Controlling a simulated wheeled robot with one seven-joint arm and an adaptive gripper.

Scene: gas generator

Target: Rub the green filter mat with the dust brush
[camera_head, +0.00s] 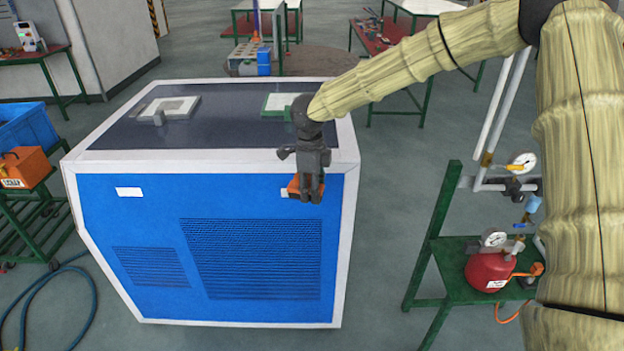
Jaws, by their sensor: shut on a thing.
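The green filter mat (272,103) lies on the dark top of the blue generator cabinet, at its right rear. My gripper (309,192) points down in front of the cabinet's upper right front edge. It is shut on an orange thing (293,186), which looks like the dust brush. Most of the brush is hidden by the fingers, and its bristles cannot be made out. Gripper and brush appear nearer to me than the mat and apart from it.
The generator cabinet (130,240) fills the middle. A pale square plate with a grey block (172,107) is on its top left. A green stand with a red tank (488,272) is at right. An orange toolbox (27,168) and blue bin (30,127) are at left.

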